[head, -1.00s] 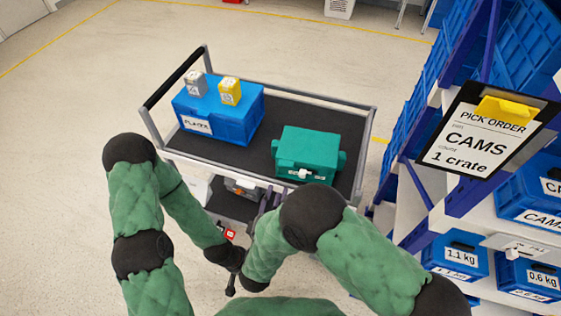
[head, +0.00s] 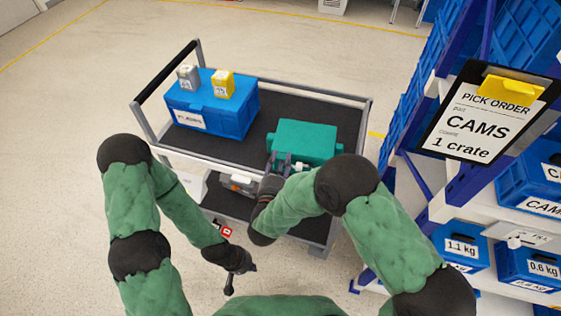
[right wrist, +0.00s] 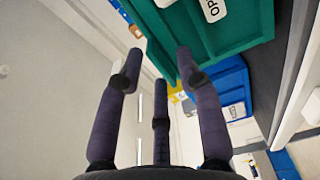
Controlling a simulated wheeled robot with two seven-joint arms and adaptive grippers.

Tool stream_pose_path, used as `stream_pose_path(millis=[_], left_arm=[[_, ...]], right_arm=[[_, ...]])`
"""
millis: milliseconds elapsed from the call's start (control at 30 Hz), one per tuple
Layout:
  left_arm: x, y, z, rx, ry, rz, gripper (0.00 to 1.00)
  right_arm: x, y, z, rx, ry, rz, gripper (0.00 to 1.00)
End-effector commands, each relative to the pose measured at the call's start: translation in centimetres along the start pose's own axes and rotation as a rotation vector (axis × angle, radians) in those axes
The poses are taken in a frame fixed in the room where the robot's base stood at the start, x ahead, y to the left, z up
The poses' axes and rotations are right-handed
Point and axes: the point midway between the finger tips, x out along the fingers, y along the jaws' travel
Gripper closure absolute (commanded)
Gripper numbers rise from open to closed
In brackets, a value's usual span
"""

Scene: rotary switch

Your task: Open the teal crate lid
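The teal crate (head: 310,133) stands on the cart's upper deck, to the right of the blue crate, and its lid looks closed. Its near side is partly hidden by my right gripper (head: 285,163), which is at that side with its fingers toward the crate. In the right wrist view, the fingers of my right gripper (right wrist: 160,60) are spread with nothing between them. The teal crate (right wrist: 235,30) with a white label is just beyond the fingertips; contact cannot be told. My left gripper (head: 236,278) hangs low, away from the crate; its opening is unclear.
The cart (head: 352,98) has a raised rim and a dark handle at the left. A blue crate (head: 232,122) on it carries a grey box (head: 188,77) and a yellow box (head: 222,84). A shelf rack (head: 475,200) with blue bins stands close at the right.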

Motion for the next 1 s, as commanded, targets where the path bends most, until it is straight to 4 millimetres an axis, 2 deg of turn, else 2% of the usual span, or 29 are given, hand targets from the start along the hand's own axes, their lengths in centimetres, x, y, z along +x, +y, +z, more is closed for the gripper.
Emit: stream_pose_path(millis=[100, 200, 233, 667, 867, 1000], left_arm=[[0.0, 0.0, 0.0, 0.000, 0.000, 0.000, 1.00], [0.0, 0.0, 0.0, 0.000, 0.000, 0.000, 1.00], [0.0, 0.0, 0.0, 0.000, 0.000, 0.000, 1.00], [-0.8, 0.3, 0.0, 0.000, 0.000, 0.000, 1.00], [-2.8, 1.0, 0.1, 0.000, 0.000, 0.000, 1.00], [-5.0, 1.8, 0.2, 0.000, 0.000, 0.000, 1.00]], right_arm=[[0.0, 0.0, 0.0, 0.000, 0.000, 0.000, 0.67], [0.0, 0.0, 0.0, 0.000, 0.000, 0.000, 0.95], [0.0, 0.0, 0.0, 0.000, 0.000, 0.000, 1.00], [-0.1, 0.5, 0.0, 0.000, 0.000, -0.014, 1.00], [0.0, 1.7, 0.0, 0.000, 0.000, -0.058, 1.00], [0.1, 2.8, 0.0, 0.000, -0.001, -0.110, 1.00]])
